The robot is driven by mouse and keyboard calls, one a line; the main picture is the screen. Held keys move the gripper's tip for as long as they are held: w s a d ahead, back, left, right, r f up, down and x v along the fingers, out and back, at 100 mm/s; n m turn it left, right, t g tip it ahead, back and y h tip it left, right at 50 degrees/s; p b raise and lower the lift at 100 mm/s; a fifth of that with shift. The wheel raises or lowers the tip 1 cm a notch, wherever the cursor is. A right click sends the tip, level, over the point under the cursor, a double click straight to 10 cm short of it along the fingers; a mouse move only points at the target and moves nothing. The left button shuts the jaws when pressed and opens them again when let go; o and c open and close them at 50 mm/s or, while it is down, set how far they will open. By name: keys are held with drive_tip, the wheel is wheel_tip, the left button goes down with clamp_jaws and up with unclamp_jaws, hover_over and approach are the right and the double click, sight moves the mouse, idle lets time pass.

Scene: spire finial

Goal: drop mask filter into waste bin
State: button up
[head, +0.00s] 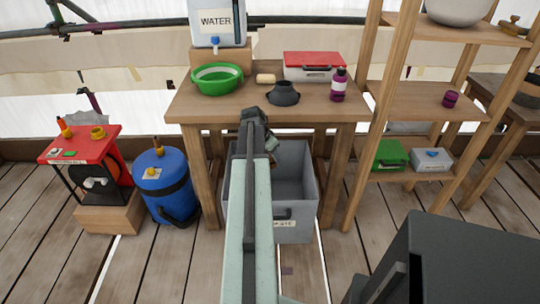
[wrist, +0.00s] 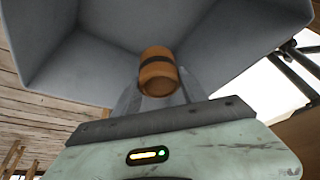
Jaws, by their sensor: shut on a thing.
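The mask filter (wrist: 158,72), an orange-brown cylinder with a dark band, is between the fingers of my gripper (wrist: 157,84) in the wrist view. My gripper is shut on it. The grey waste bin (head: 297,213) stands on the floor at the front of the table, its open top partly behind my arm in the head view. In the wrist view the bin's grey inner walls (wrist: 215,45) surround the filter. In the head view the dark end of my arm shows over the bin's back left, and the filter is hidden there.
The wooden table (head: 190,108) holds a green bowl (head: 217,80), a dark mask part (head: 284,95), a tan cylinder (head: 266,78), a purple bottle (head: 339,86) and a red-lidded box (head: 314,66). A blue tank (head: 163,185) stands left; a wooden shelf (head: 425,100) stands right.

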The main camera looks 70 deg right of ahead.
sight(270, 155)
drive_tip(key=shift+f+b, duration=0.35)
drive_tip(key=shift+f, duration=0.5)
drive_tip(key=shift+r, duration=0.1)
drive_tip(key=o, duration=1.4)
drive_tip(key=shift+o, duration=0.2)
drive_tip(key=p+v, duration=0.7)
drive_tip(key=v, duration=0.1)
